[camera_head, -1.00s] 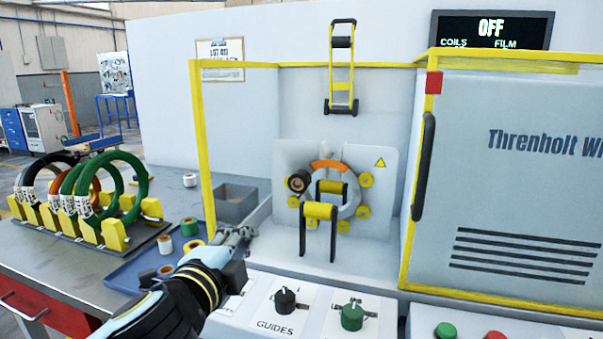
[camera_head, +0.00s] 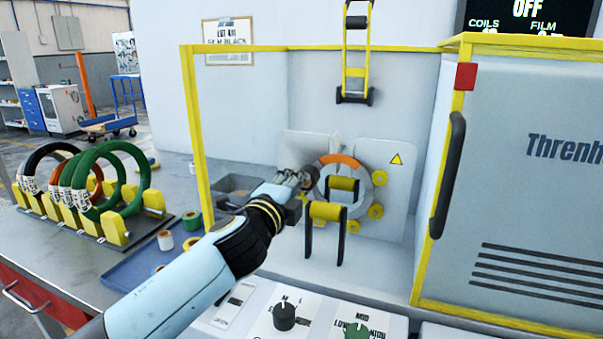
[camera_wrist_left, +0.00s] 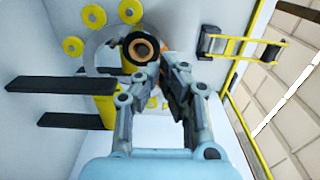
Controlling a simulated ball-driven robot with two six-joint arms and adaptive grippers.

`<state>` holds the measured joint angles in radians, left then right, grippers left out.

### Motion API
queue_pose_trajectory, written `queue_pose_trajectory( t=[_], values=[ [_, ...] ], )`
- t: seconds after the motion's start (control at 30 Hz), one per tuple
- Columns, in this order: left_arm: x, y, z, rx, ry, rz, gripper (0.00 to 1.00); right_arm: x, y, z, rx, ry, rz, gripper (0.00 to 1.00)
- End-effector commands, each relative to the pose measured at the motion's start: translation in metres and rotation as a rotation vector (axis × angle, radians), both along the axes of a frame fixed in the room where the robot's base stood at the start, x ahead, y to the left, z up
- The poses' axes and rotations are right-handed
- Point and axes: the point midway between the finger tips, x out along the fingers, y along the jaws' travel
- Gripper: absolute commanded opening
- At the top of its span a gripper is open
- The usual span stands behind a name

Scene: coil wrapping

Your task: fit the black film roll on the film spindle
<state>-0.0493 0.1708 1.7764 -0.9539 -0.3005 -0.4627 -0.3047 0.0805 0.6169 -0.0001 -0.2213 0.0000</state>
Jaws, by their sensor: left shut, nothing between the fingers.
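The black film roll (camera_head: 311,180), dark with a tan core, sits at the left side of the grey wrapping ring (camera_head: 353,208). In the left wrist view the roll (camera_wrist_left: 143,48) shows nearly face-on, just beyond the fingertips. The film spindle is hidden behind the roll and cannot be made out. My left gripper (camera_head: 300,178) is shut and empty, close in front of the roll and partly covering it in the head view. The wrist view shows the gripper (camera_wrist_left: 162,78) too; whether it touches the roll cannot be told. My right gripper is not in view.
Yellow rollers (camera_head: 376,211) line the ring, and a yellow bar on black legs (camera_head: 325,211) stands before it. A yellow frame post (camera_head: 197,140) is left of my arm. A blue tray (camera_head: 130,272) holds other rolls. The cabinet door (camera_head: 530,200) is at right.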

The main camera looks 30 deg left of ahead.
Motion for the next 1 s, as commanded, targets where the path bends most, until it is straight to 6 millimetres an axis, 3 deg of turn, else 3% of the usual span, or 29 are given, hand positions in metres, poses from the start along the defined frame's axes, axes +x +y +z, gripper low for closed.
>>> queue_pose_trajectory(
  t=[0.2, 0.67, 0.9, 1.0],
  values=[
    [0.026, 0.007, 0.000, 0.001, 0.000, 0.001, 0.00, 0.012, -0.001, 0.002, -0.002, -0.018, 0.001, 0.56],
    [0.033, 0.008, 0.000, 0.001, 0.000, 0.000, 0.00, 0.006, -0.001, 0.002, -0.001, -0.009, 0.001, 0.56],
    [0.056, 0.014, -0.001, 0.001, -0.001, 0.000, 0.00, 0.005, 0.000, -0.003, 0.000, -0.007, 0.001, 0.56],
    [0.056, 0.014, 0.000, 0.001, -0.001, 0.000, 0.00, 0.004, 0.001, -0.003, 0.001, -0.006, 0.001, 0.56]
  ],
)
